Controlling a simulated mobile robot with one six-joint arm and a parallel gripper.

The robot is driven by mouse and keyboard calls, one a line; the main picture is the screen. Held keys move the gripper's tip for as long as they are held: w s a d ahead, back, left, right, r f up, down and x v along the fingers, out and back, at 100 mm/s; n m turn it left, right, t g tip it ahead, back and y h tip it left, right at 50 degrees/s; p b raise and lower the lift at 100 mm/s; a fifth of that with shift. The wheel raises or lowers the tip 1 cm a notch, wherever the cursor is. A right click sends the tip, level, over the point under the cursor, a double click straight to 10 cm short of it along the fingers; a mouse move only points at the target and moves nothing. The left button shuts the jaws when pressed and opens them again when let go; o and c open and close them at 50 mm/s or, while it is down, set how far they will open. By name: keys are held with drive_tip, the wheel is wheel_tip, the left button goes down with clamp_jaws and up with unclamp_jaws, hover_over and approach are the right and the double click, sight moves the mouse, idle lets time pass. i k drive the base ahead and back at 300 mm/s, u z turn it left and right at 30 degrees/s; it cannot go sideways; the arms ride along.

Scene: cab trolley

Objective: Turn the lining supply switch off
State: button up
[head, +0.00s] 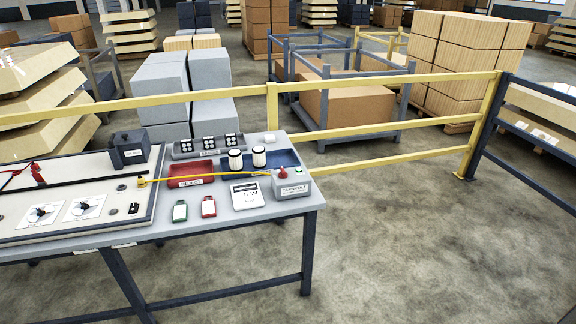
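A small grey box (291,184) with a red knob or lever (283,172) on top stands at the right end of the grey table. Its front label is too small to read surely, so I cannot confirm it is the lining supply switch. The position of its red knob is not clear. A yellow cable (205,175) runs from the box to the board (100,231) on the left. The board carries two dials on white plates (43,214) (86,207). A red-topped part (38,173) with a red and black lead stands near its back. My gripper is not in view.
On the table (250,217) are a red tray (190,180), a blue tray (272,165), two white cylinders, a meter (247,196), green and red tags (180,211) (208,206) and a dark box (130,147). A yellow rail (370,136) runs behind. The floor at right is clear.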

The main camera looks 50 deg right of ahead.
sight(282, 175)
drive_tip(key=u, duration=0.05)
drive_tip(key=i, duration=1)
drive_tip(key=z, duration=0.05)
